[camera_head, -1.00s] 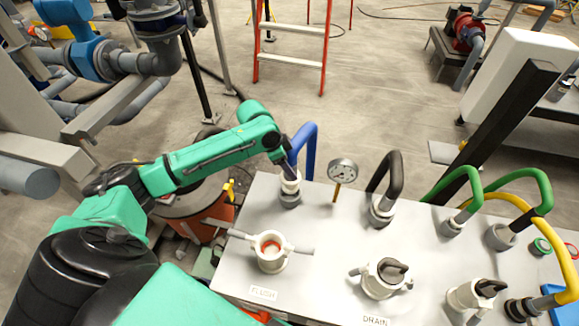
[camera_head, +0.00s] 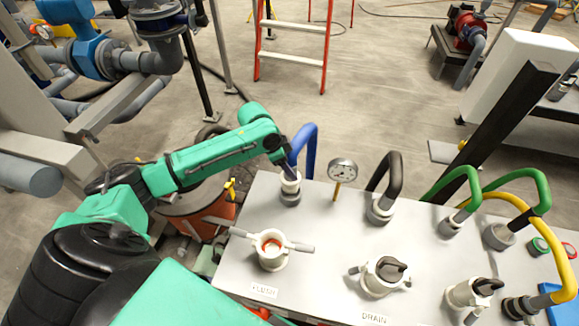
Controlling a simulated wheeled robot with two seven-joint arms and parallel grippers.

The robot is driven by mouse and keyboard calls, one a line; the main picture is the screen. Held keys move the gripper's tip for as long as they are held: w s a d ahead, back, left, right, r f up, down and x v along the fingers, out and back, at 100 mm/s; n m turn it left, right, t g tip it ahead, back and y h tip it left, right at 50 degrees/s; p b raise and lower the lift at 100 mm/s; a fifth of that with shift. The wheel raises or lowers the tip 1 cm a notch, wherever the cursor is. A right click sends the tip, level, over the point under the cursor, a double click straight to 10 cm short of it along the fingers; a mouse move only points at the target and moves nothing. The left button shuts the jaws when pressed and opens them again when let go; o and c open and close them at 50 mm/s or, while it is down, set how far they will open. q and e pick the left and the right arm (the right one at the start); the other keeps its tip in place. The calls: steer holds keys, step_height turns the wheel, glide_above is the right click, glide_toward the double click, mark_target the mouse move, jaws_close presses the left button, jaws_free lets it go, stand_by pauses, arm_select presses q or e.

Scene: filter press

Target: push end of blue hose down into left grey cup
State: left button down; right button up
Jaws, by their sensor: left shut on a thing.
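The blue hose (camera_head: 309,138) arcs up at the back left of the grey panel, and its far side drops behind the panel's back edge. Its near end has a white collar (camera_head: 290,183), which stands upright at the left grey cup (camera_head: 290,198). The collar's lower edge meets the cup's mouth; how deep it sits inside cannot be told. My left gripper (camera_head: 287,169) reaches in from the left and is shut on the blue hose just above the collar. Its fingers are small and partly hide the hose end. My right gripper is not in view.
A pressure gauge (camera_head: 342,171) stands right of the cup, then a black hose (camera_head: 390,172) and green hoses (camera_head: 452,181). A white valve (camera_head: 271,248) with side handles sits in front on the panel (camera_head: 325,235). An orange ladder (camera_head: 290,57) stands behind.

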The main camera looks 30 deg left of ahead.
mark_target(289, 179)
arm_select(q)
steer(key=shift+f+b, duration=1)
steer(key=shift+f, duration=1.8)
steer(key=shift+c, duration=1.1)
jaws_free()
steer(key=v, duration=1.4)
steer(key=shift+r+b, duration=0.25)
steer(key=shift+b, duration=0.1)
steer(key=shift+s+a, duration=0.15)
